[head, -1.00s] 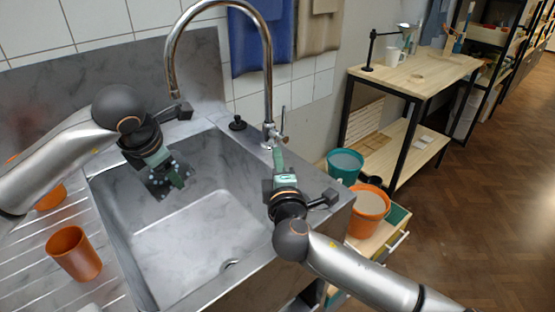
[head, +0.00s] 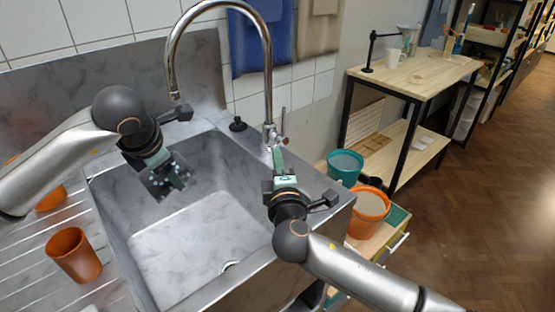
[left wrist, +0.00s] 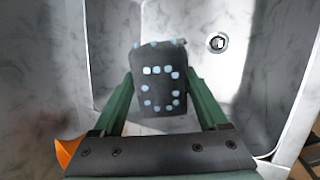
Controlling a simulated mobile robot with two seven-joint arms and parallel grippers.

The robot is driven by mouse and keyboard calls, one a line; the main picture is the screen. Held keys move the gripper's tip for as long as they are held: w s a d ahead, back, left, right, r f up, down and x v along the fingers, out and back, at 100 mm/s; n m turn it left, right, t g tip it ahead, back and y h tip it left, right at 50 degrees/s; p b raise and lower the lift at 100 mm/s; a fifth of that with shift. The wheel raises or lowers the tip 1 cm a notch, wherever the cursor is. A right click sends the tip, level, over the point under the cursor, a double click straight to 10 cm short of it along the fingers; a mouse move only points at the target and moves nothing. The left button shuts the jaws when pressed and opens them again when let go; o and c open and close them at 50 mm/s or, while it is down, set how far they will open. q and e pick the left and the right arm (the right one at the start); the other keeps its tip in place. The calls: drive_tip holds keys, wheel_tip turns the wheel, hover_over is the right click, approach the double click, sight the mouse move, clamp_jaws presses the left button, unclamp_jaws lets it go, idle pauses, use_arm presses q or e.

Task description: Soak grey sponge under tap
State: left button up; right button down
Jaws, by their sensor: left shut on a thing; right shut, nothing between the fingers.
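The grey sponge (head: 157,188) is dark, with pale blue spots on its face. My left gripper (head: 168,178) is shut on it and holds it inside the sink (head: 190,235), below the tap's spout. In the left wrist view the sponge (left wrist: 158,92) sits between the green fingers of my left gripper (left wrist: 160,100). The tap (head: 268,75) is a tall chrome arch with a lever (head: 283,122) at its base. No water stream is visible from the spout. My right gripper (head: 278,158) is shut and empty, its fingertips close to the tap's base. I cannot tell whether they touch.
The drain (left wrist: 217,42) shows in the sink floor. An orange cup (head: 74,255) stands on the ribbed drainboard at left. A black plug (head: 238,124) sits on the sink's back ledge. A teal bucket (head: 345,165) and an orange bucket (head: 368,205) stand right of the sink.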

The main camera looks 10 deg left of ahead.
sight(166, 182)
use_arm(q)
drive_tip(key=shift+s+d+r+p, duration=0.2)
drive_tip(key=shift+s+r+p, duration=0.05)
drive_tip(key=shift+s+r, duration=0.45)
drive_tip(key=shift+s+d+r+p, duration=0.15)
drive_tip(key=shift+s+r+p, duration=0.15)
drive_tip(key=shift+s+r, duration=0.35)
drive_tip(key=shift+s+d+r+p, duration=0.25)
drive_tip(key=shift+s+r, duration=0.3)
drive_tip(key=shift+s, duration=0.3)
drive_tip(key=shift+s+r, duration=0.15)
drive_tip(key=shift+s, duration=0.1)
